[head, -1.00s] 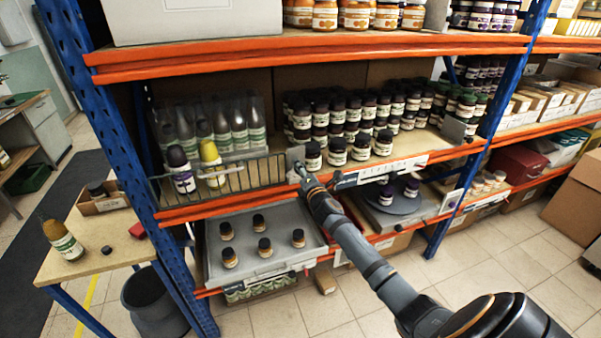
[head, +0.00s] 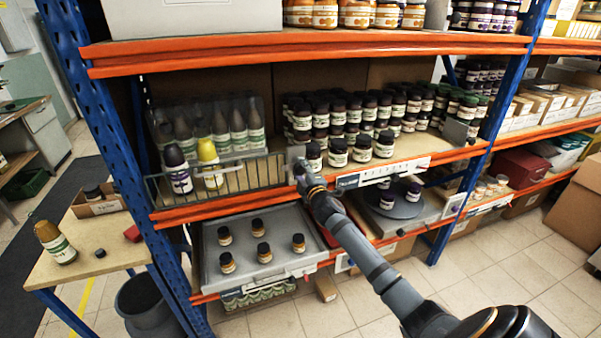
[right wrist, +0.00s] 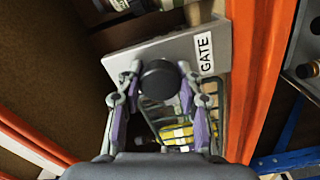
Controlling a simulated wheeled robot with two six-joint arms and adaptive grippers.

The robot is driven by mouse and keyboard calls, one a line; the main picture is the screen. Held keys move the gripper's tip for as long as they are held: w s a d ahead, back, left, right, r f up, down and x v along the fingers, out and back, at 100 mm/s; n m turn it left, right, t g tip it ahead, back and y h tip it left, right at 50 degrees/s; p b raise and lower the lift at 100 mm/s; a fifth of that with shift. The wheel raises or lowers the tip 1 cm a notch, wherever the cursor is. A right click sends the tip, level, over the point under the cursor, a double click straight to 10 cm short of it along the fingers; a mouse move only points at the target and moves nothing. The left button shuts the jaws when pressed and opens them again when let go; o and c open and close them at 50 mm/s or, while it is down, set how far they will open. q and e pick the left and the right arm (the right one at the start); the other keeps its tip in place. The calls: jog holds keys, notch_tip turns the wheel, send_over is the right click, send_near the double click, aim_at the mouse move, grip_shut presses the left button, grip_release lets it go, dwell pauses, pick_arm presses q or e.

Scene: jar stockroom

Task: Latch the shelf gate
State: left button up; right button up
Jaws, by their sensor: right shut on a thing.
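The wire shelf gate (head: 232,178) stands upright along the front edge of the middle shelf, at its left part. A grey plate labelled GATE (right wrist: 180,50) is at the gate's right end and carries a round black knob (right wrist: 160,80). My right gripper (head: 299,170) is at this plate. In the right wrist view its two fingers (right wrist: 160,88) are shut on the knob, one on each side. The latch behind the knob is hidden, so I cannot tell whether it is engaged. My left gripper is not in view.
A dark bottle (head: 177,168) and a yellow bottle (head: 209,160) stand behind the gate. Several dark jars (head: 337,152) stand close to the right of my gripper. Below is a grey tray (head: 290,277) with several small jars. Blue uprights (head: 112,130) frame the shelf.

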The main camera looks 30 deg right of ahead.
jog(key=shift+f+m, duration=0.1)
jog(key=shift+m, duration=0.2)
jog(key=o, duration=1.2)
jog(key=v, duration=1.2)
